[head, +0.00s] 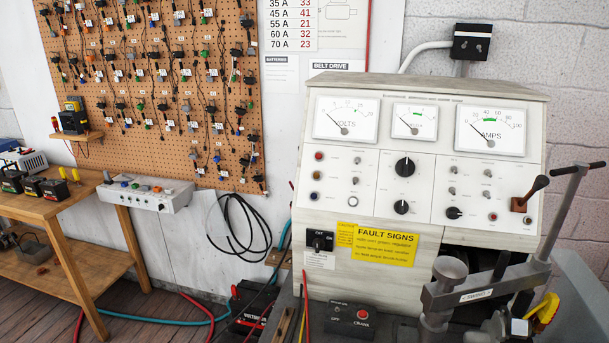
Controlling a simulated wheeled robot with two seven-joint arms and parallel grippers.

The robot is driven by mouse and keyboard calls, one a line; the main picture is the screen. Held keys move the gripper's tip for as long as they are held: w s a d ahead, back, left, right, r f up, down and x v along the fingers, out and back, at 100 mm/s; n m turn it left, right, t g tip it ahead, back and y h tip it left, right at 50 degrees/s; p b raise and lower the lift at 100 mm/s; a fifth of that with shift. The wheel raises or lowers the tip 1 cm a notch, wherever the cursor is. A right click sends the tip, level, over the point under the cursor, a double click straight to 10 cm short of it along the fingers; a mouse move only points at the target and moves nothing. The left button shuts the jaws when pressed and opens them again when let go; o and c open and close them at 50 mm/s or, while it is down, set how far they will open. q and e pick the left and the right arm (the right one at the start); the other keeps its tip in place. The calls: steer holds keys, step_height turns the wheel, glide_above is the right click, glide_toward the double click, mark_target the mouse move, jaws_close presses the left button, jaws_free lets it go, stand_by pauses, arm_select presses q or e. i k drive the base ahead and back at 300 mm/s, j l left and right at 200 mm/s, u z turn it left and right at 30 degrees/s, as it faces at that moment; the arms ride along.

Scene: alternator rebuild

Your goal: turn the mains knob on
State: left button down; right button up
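A grey-white test bench (330,130) with gauges and knobs stands right of centre. No label reading mains is legible, so I cannot tell for certain which control is the mains knob. A small black rotary switch (319,240) with position lettering, "ON" at its right, sits at the lower left of the bench front. Two larger black knobs, an upper one (404,167) and a lower one (401,207), are on the middle panel. The needles of the volts gauge (346,119) and the amps gauge (490,130) rest toward the left. Neither gripper is in view.
A clamp (470,290) with a T-handle stands before the bench at right. A control box with a red crank button (362,315) is below the yellow fault signs label (378,244). A wooden table (75,205) with batteries is at left. Cables and hoses lie on the floor between.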

mark_target(318, 244)
steer(key=j+z, duration=0.1)
steer(key=j, duration=0.3)
steer(key=k+j+z, duration=0.15)
steer(key=j, duration=0.2)
steer(key=k+j+z, duration=0.1)
steer(key=j, duration=0.3)
steer(key=k+j+z, duration=0.1)
steer(key=j, duration=0.25)
